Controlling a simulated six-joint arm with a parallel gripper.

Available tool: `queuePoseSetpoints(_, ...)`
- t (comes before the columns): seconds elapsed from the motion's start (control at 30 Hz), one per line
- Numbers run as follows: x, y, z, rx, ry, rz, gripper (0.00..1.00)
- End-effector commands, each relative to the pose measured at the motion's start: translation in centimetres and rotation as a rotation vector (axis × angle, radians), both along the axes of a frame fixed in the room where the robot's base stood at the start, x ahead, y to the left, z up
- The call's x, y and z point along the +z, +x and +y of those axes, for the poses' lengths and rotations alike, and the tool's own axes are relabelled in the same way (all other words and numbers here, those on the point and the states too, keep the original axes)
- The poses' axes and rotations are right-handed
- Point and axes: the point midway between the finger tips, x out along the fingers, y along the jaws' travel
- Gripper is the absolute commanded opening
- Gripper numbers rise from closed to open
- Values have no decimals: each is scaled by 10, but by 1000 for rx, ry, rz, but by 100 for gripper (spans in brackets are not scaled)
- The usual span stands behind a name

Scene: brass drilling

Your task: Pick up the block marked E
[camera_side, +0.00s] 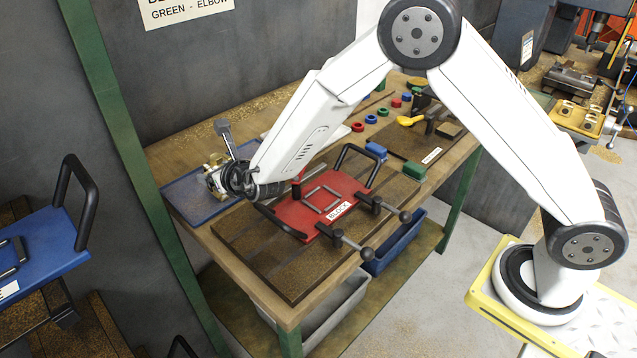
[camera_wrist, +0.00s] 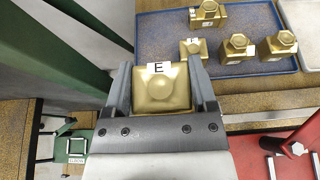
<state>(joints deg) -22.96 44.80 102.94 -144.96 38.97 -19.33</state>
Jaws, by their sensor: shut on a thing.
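The block marked E (camera_wrist: 162,88) is a brass block with a rounded boss on its face and a white label with the letter E. In the wrist view my gripper (camera_wrist: 163,80) has a finger on each side of it and is shut on it. In the side view my gripper (camera_side: 222,178) is above or beside the blue tray (camera_side: 190,203) at the left end of the bench. The block is mostly hidden there, and I cannot tell its height over the tray.
Several other brass blocks (camera_wrist: 237,46) stand on the blue tray (camera_wrist: 160,35) in the wrist view. A red fixture plate labelled BLOCK (camera_side: 318,205) with black handles and clamps is on the bench, right of my gripper. A green post (camera_side: 130,150) and grey wall stand close on the left.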

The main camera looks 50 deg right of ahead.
Motion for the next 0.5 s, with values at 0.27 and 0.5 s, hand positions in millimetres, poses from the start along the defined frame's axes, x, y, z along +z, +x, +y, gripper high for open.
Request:
queuePoseSetpoints(0.27,14,-23,-5,2,1,-7,0)
queuePoseSetpoints(0.5,17,-32,-8,2,1,-6,0)
